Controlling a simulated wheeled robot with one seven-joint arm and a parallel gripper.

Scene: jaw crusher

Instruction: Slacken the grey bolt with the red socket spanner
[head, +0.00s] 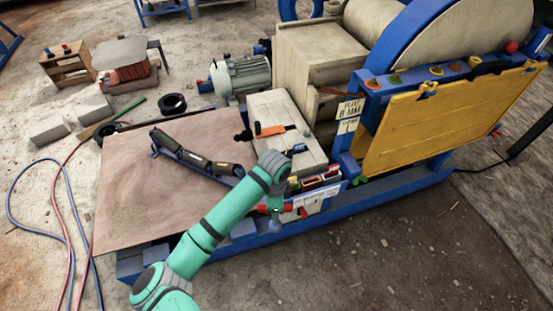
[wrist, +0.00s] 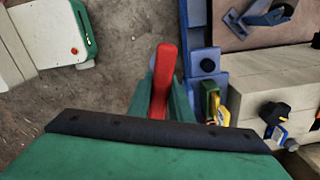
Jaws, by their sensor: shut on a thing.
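My gripper (head: 276,208) is at the front side of the blue machine frame, low and near the labelled beige block. It is shut on a red bar-like tool, which I take for the red socket spanner (wrist: 165,68); in the wrist view it stands up between the green fingers (wrist: 162,100). In the head view a bit of red (head: 289,208) shows beside the fingers. The spanner's working end is hidden. A dark round bolt head (wrist: 208,66) sits on the blue frame right of the spanner, apart from it; I cannot tell whether it is the grey bolt.
A beige block (head: 283,115) carries an orange-handled tool (head: 268,130). A small rack of coloured items (head: 318,180) is close to my gripper. A brown board (head: 150,205) lies left, with a dark tool on it. The yellow guard (head: 440,120) stands right. Open floor lies in front.

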